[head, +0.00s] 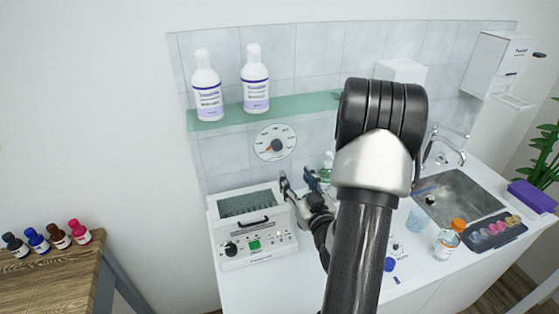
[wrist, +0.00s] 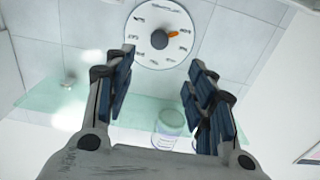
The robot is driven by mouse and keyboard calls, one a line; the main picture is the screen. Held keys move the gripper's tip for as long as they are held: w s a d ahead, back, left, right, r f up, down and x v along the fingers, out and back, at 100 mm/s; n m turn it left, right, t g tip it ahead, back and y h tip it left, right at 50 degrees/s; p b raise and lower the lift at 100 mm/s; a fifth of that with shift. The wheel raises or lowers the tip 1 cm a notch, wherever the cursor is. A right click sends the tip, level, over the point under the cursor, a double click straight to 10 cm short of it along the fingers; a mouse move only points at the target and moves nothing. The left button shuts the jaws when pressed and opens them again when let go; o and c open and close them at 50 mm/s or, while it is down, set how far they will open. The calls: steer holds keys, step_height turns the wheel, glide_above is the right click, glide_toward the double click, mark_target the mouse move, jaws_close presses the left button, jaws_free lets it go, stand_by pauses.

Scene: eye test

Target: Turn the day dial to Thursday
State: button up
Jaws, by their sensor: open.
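The day dial (head: 275,142) is a white round disc on the tiled wall below the glass shelf. An orange pointer (head: 276,146) sits at its middle and points to the lower left in the head view. The dial also shows at the top of the wrist view (wrist: 153,45), where its orange pointer (wrist: 173,35) points right. Small day labels ring the face, too small to read surely. My gripper (head: 299,182) is open and empty, below the dial in the head view. In the wrist view, its fingers (wrist: 162,62) are apart, with the dial beyond their tips.
The glass shelf (head: 290,105) holds two white bottles (head: 207,88) (head: 255,80). A white device (head: 262,248) with knobs stands on the counter below the dial. A sink (head: 450,192) and an orange-capped bottle (head: 447,240) are at right. Small bottles (head: 58,235) stand on a wooden table.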

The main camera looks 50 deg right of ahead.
mark_target(278, 148)
steer(key=b+x, duration=0.2)
steer(key=x, duration=1.3)
steer(key=shift+a, duration=0.1)
steer(key=shift+c, duration=0.5)
steer(key=shift+b, duration=0.3)
steer(key=c, duration=1)
